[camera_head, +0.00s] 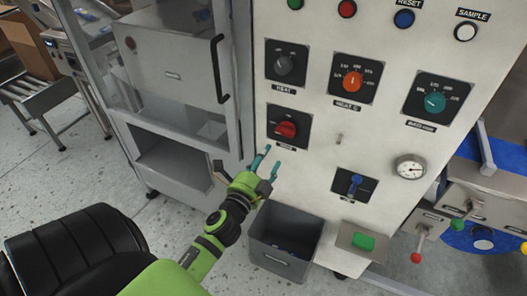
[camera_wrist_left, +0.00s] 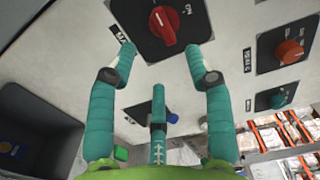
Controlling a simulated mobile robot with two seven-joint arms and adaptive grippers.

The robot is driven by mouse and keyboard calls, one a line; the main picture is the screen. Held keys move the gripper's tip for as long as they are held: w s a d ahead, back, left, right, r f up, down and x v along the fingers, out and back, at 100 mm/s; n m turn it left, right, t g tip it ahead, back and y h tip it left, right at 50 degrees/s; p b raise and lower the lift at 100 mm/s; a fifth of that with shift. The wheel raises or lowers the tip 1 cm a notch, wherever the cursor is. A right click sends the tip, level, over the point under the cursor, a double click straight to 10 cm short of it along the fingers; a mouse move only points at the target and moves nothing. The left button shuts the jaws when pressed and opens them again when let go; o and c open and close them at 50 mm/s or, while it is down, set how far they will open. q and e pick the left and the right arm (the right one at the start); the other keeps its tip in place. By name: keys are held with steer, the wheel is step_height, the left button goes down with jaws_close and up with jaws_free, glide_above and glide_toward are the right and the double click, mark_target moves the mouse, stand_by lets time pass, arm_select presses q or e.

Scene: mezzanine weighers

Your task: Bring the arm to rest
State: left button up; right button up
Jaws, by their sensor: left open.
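My left arm, green and black, reaches in from the lower left in the head view. Its left gripper (camera_head: 269,163) has teal fingers that are spread and empty, just below a red rotary knob (camera_head: 286,129) on a black plate. In the left wrist view the left gripper (camera_wrist_left: 160,50) shows its fingers apart, with the red knob (camera_wrist_left: 163,24) beyond and between the tips. No contact with the knob is clear. My right gripper is not in view.
The pale control panel (camera_head: 322,155) carries an orange knob (camera_head: 353,82), a teal knob (camera_head: 434,102), a blue switch (camera_head: 355,184) and a gauge (camera_head: 410,168). A grey bin (camera_head: 284,259) stands below the gripper. A glazed cabinet (camera_head: 170,75) is left. Floor at left is partly open.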

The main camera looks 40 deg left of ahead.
arm_select(q)
steer(key=shift+s+d, duration=0.1)
steer(key=shift+s, duration=0.45)
steer(key=s+d+f+n+g+h, duration=0.1)
steer(key=s+d+f+n+g, duration=0.2)
steer(key=f, duration=0.9)
steer(key=s+d+f+n+g+h, duration=0.1)
steer(key=s+d+f+n+g, duration=0.3)
steer(key=f, duration=0.7)
steer(key=s+f+g+h, duration=0.15)
steer(key=s+f, duration=0.35)
steer(key=f, duration=0.7)
steer(key=s+d+f+n+g, duration=0.1)
steer(key=s+f, duration=0.3)
steer(key=s, duration=0.4)
steer(key=s+d+f+n+g, duration=0.1)
steer(key=s+f+n+g, duration=0.2)
steer(key=s, duration=0.6)
steer(key=s+d+f+n+g, duration=0.1)
steer(key=s+f+g, duration=0.3)
steer(key=s+f, duration=0.3)
steer(key=shift+s+d+n, duration=0.4)
steer(key=shift+s, duration=0.55)
steer(key=shift+h, duration=0.25)
steer(key=shift+c, duration=0.4)
